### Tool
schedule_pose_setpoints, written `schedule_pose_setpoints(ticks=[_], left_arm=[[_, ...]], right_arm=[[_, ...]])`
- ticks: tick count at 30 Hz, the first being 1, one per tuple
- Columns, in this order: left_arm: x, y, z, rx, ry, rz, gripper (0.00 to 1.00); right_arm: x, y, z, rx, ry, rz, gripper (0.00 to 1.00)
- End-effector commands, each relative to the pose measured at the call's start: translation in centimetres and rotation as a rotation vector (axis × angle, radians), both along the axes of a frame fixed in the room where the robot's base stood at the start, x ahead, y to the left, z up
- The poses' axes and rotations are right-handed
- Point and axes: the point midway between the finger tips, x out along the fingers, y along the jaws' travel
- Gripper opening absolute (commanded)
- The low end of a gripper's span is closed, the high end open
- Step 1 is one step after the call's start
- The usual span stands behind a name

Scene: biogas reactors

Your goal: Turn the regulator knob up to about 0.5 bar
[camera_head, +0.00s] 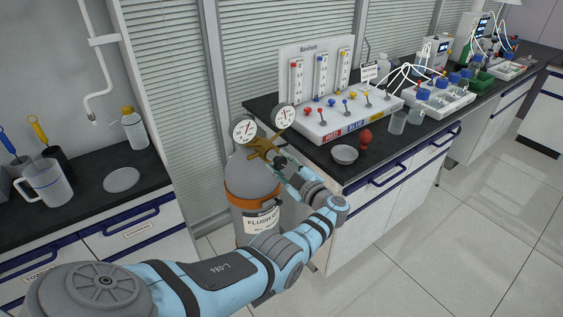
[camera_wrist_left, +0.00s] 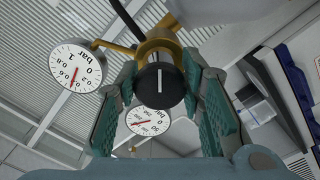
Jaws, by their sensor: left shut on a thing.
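The black regulator knob (camera_wrist_left: 160,84) with a white line sits on the brass regulator body (camera_wrist_left: 158,45). It is between the two green-padded fingers of my left gripper (camera_wrist_left: 160,100), which is shut on it. A round gauge marked 0 to 1 bar (camera_wrist_left: 77,67) is at the left of the wrist view; its red needle points down in the picture, the exact value too small to read surely. A second gauge (camera_wrist_left: 148,120) is partly hidden behind the knob and fingers. In the head view, the left gripper (camera_head: 284,163) is at the brass regulator (camera_head: 262,147), below the two gauges.
The regulator tops a grey cylinder (camera_head: 250,180) labelled FLUSH between two counters. The left counter holds a jug (camera_head: 48,185) and bottle (camera_head: 134,130).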

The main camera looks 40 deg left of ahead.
Motion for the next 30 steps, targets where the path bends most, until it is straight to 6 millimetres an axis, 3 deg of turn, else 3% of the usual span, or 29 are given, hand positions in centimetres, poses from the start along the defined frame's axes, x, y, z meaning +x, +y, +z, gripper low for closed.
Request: schedule_pose_setpoints(ticks=[22,23,24,26,30], left_arm=[[-0.13,-0.10,-0.38,0.025,0.101,0.000,0.07],[-0.13,-0.10,-0.38,0.025,0.101,0.000,0.38],[-0.13,-0.10,-0.37,0.024,0.100,0.000,0.45],[-0.11,-0.07,-0.32,0.025,0.100,-0.001,0.54],[-0.11,-0.02,-0.23,0.027,0.098,0.000,0.55]], right_arm=[[0.00,0.01,0.26,0.000,0.000,0.000,0.54],[0.00,0.01,0.26,0.000,0.000,0.000,0.54],[0.00,0.01,0.26,0.000,0.000,0.000,0.54],[-0.01,0.01,0.26,0.000,0.000,0.000,0.54],[-0.01,0.01,0.27,0.000,0.000,0.000,0.54]])
